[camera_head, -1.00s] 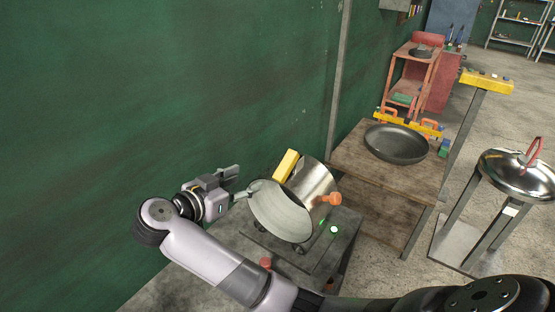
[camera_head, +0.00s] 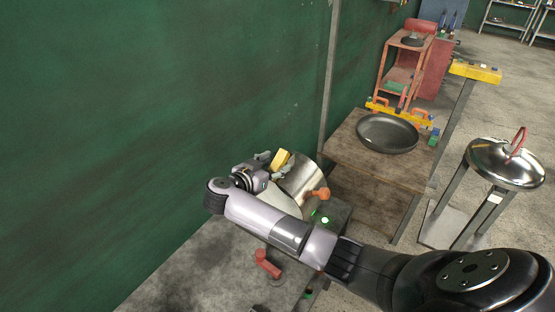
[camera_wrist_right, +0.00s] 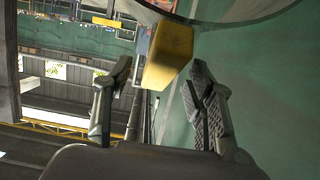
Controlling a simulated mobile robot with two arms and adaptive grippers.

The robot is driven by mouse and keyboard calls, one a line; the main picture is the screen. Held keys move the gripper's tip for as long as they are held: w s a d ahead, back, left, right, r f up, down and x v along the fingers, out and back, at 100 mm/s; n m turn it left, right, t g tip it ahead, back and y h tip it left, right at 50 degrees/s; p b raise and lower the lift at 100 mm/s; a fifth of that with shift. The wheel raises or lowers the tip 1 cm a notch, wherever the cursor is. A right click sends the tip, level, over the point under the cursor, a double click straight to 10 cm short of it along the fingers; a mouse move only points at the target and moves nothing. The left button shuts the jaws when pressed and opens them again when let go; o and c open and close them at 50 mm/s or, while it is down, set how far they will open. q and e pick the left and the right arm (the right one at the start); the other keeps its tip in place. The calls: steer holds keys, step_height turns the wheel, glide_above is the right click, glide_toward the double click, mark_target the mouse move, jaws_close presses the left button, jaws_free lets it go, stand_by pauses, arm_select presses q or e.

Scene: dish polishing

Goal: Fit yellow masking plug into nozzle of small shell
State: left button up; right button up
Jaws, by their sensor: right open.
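The small shell (camera_head: 302,178) is a shiny metal pot-like drum lying tilted on a dark stand against the green wall. The yellow plug (camera_head: 281,159), a blocky piece, sticks out from the shell's upper left side. How deep it sits in the nozzle cannot be told. My right gripper (camera_head: 272,166) is open beside the plug, partly covering the shell. In the right wrist view the yellow plug (camera_wrist_right: 168,56) stands ahead between the spread fingers (camera_wrist_right: 162,82), apparently untouched, below the shell's curved rim (camera_wrist_right: 215,20). My left gripper is not in view.
An orange knob (camera_head: 320,194) projects from the shell's right side, near a green light (camera_head: 325,220). A red fitting (camera_head: 267,263) is on the grey bench in front.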

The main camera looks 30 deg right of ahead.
steer(key=shift+w+d+f, duration=0.15)
steer(key=shift+d+f, duration=0.05)
steer(key=shift+d, duration=0.25)
steer(key=shift+a, duration=0.1)
steer(key=shift+c, duration=0.7)
jaws_close()
